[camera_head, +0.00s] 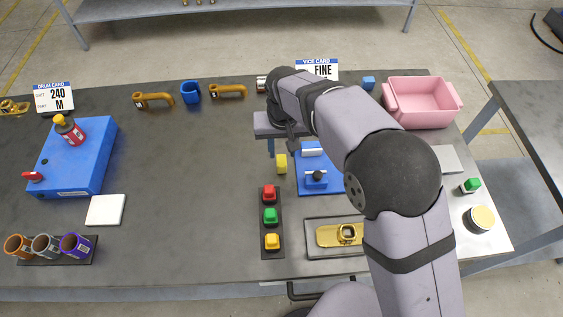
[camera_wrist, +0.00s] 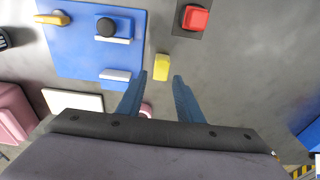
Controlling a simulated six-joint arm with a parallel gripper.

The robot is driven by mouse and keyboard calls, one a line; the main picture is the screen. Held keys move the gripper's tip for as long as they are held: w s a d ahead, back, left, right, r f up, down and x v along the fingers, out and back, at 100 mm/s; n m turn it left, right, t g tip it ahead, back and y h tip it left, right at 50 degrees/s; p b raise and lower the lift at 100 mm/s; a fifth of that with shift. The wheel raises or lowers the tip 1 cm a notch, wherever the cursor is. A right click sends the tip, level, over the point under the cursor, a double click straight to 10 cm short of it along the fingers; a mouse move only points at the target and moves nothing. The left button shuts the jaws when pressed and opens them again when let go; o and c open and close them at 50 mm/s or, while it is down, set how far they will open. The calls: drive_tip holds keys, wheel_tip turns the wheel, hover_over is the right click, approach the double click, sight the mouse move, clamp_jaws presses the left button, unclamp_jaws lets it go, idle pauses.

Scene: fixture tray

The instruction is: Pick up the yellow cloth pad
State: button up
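The yellow cloth pad (camera_head: 281,163) is a small yellow piece lying on the dark table, just left of the blue fixture plate. In the wrist view the pad (camera_wrist: 161,67) shows between and slightly beyond the fingertips, with its near end partly in the gap. My gripper (camera_wrist: 160,78) is open, with its two blue fingers apart and nothing held between them. In the head view my gripper (camera_head: 271,147) hangs just behind and left of the pad, partly hidden by my arm. I cannot tell how far the fingertips are above the table.
The blue fixture plate (camera_head: 308,185) with clamps lies right of the pad. A strip with red, green and yellow buttons (camera_head: 262,229) lies in front. A pink bin (camera_head: 425,115) stands at the back right. The table left of the pad is clear.

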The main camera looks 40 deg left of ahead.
sight(281, 160)
drive_tip(key=shift+w+a+f+p, duration=0.1)
drive_tip(key=shift+a+f+p, duration=0.1)
drive_tip(key=shift+f+p, duration=1.15)
drive_tip(key=shift+w+a+f+p, duration=0.15)
drive_tip(key=shift+f+p, duration=0.4)
drive_tip(key=shift+f, duration=1.6)
drive_tip(key=shift+s, duration=0.1)
clamp_jaws()
